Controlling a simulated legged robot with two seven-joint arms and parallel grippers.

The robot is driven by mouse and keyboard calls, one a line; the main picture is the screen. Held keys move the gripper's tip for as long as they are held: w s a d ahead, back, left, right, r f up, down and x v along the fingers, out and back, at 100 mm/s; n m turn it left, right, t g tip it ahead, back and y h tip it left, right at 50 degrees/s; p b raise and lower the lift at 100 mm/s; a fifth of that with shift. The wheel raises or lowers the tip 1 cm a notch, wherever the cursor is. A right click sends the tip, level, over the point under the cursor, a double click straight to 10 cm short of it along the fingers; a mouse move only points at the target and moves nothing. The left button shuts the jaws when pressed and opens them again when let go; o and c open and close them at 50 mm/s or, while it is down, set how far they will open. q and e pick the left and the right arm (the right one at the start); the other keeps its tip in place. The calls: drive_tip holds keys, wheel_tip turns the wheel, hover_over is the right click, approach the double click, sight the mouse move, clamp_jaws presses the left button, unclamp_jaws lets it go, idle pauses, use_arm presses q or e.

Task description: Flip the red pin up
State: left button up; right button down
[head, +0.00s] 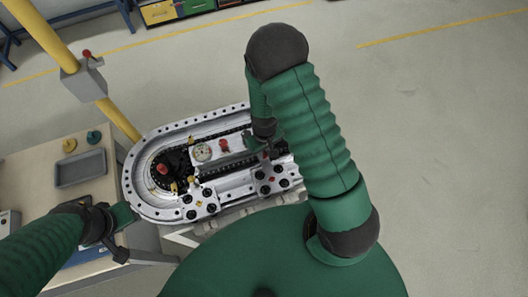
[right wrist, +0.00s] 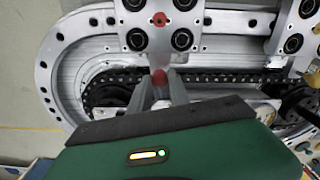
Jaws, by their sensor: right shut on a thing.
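The red pin (right wrist: 159,77) shows as a rounded red tip between my right fingertips in the right wrist view. My right gripper (right wrist: 160,88) is shut on it, just beside the dark chain of the ring track (right wrist: 65,55). In the head view my right gripper (head: 266,152) reaches down onto the right part of the track, and the pin there is hidden by the gripper. My left gripper (head: 122,215) is at the track's left lower edge; its fingers cannot be made out.
A carriage block with black rollers (right wrist: 135,38) and a red dot sits by the pin. Other red knobs (head: 223,146) and (head: 162,169) stand on the track. A bench with a grey tray (head: 80,168) and a yellow post (head: 122,121) are at left. Floor at right is clear.

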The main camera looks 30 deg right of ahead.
drive_tip(key=shift+r, duration=0.35)
drive_tip(key=c, duration=1.2)
unclamp_jaws()
drive_tip(key=shift+w+r, duration=0.1)
drive_tip(key=shift+r, duration=0.25)
wheel_tip(320, 180, up, 16)
drive_tip(key=b, duration=0.1)
drive_tip(key=shift+b, duration=0.4)
